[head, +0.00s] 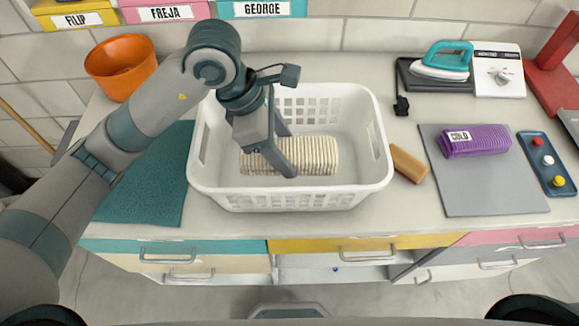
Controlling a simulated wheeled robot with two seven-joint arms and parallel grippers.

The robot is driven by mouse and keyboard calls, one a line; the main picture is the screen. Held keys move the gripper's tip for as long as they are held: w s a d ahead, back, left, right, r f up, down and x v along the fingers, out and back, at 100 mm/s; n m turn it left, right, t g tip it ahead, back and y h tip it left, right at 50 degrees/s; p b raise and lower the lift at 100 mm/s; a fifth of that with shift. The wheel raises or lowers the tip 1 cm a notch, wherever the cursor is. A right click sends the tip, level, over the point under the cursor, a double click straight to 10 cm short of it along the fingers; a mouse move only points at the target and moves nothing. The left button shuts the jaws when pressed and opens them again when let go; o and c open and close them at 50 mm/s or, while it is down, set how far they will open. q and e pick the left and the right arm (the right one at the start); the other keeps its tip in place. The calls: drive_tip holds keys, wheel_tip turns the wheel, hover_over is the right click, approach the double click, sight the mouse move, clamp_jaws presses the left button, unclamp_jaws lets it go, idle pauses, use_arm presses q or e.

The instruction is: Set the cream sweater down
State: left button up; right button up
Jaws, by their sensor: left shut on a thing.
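The cream sweater (315,156) is a folded, ribbed bundle inside the white laundry basket (290,202) on the counter. It lies low in the basket, and I cannot tell whether it touches the bottom. My left gripper (286,150) reaches down into the basket from above and is shut on the sweater, with one finger in front of it and the other behind. The gripper hides part of the sweater's middle. My right gripper is not in view.
A teal mat (150,190) lies left of the basket, with an orange bowl (121,67) behind it. A tan block (409,164) sits close to the basket's right side. A grey board (480,195) holds a purple folded cloth (474,140) labelled COLD. A teal iron (443,61) stands back right.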

use_arm(q)
drive_tip(key=shift+f, duration=0.25)
wheel_tip(320, 180, down, 4)
drive_tip(key=shift+d+f+p, duration=0.1)
drive_tip(key=shift+p, duration=0.65)
drive_tip(key=shift+w+f, duration=0.1)
drive_tip(key=shift+f, duration=0.45)
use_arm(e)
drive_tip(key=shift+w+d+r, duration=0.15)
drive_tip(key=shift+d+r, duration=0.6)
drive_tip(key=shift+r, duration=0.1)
use_arm(q)
drive_tip(key=shift+f, duration=0.1)
drive_tip(key=shift+f, duration=0.3)
wheel_tip(320, 180, down, 3)
drive_tip(key=shift+f+p, duration=0.15)
drive_tip(key=shift+p, duration=0.6)
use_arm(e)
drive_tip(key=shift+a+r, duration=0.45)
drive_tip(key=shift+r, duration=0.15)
